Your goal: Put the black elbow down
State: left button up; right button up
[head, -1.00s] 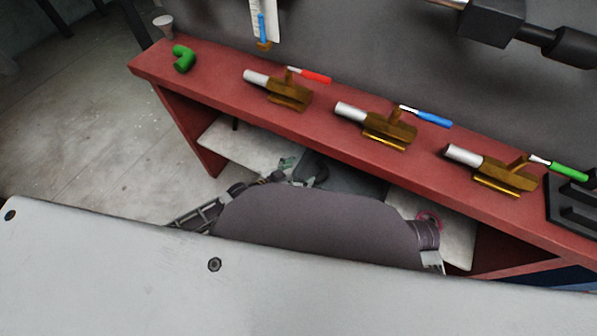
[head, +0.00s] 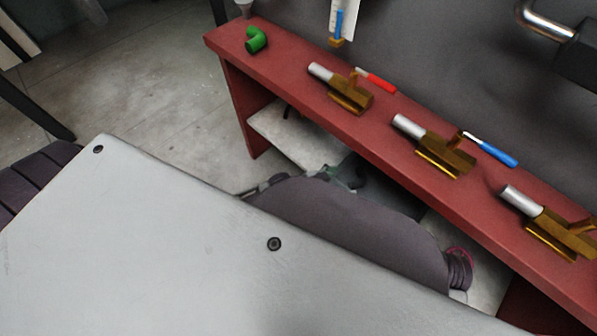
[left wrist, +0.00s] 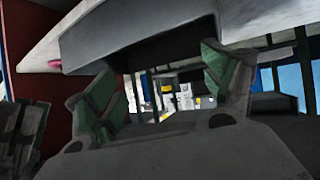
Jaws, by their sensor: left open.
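I do not see a black elbow in either view. A green elbow (head: 257,40) lies on the far left end of the red bench (head: 290,70). My left gripper (head: 346,178) shows only in part in the head view, low beside the bench and mostly hidden by my own body. In the left wrist view my left gripper (left wrist: 167,90) has its two green-padded fingers spread apart, with nothing between them. My right gripper cannot be made out.
Several brass presses with silver cylinders, such as the nearest-left one (head: 350,93), stand along the bench. A red-handled tool (head: 380,82) and a blue-handled tool (head: 497,150) lie behind them. A pale lower shelf (head: 290,140) sits under the bench.

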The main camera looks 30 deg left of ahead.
pick_arm(q)
jog(key=s+a+r+n+g+y, duration=0.1)
jog(key=s+a+n+g+y, duration=0.3)
jog(key=s+a, duration=0.5)
jog(key=s, duration=0.3)
jog(key=shift+a+r+g+y, duration=0.2)
jog(key=shift+g+y, duration=0.1)
jog(key=shift+y, duration=0.1)
jog(key=shift+d, duration=0.1)
